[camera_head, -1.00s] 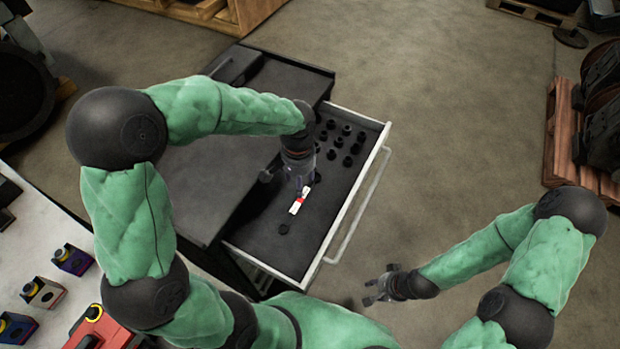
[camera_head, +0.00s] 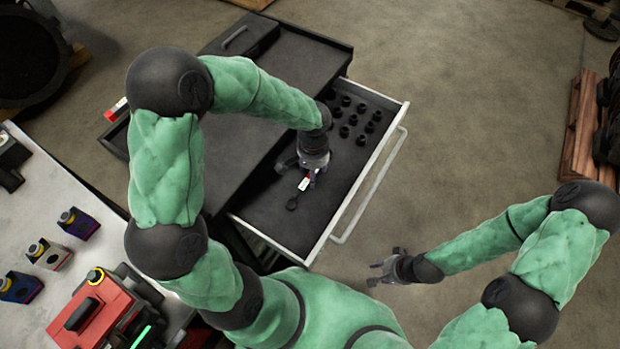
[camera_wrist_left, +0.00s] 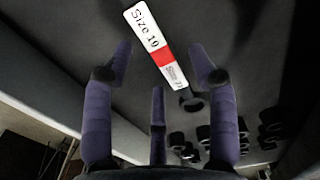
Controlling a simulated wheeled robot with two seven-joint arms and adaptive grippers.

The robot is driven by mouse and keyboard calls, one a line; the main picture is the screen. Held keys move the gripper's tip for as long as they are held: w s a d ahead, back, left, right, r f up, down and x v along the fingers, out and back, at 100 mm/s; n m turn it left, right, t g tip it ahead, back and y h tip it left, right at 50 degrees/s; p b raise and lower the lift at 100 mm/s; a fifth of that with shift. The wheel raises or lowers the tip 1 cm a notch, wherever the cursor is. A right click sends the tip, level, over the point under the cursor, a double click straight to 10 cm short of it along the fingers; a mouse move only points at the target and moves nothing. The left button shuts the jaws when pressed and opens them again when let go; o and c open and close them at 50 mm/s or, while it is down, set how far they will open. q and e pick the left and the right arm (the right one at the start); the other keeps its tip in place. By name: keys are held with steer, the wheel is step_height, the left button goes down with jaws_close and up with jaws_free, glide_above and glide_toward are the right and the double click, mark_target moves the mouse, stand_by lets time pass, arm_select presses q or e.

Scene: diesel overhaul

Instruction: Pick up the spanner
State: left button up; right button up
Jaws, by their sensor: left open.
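My right gripper (camera_head: 374,273) is open and empty, outside the drawer.
The drawer (camera_head: 355,190) has a pale rim and a handle on its right. Several black sockets (camera_head: 360,139) stand at its far end. The dark cabinet top (camera_head: 215,150) borders it on the left.

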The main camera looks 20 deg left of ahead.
arm_select(q)
steer(key=shift+f, duration=0.7)
steer(key=shift+r, duration=0.1)
steer(key=shift+c, duration=0.3)
jaws_close()
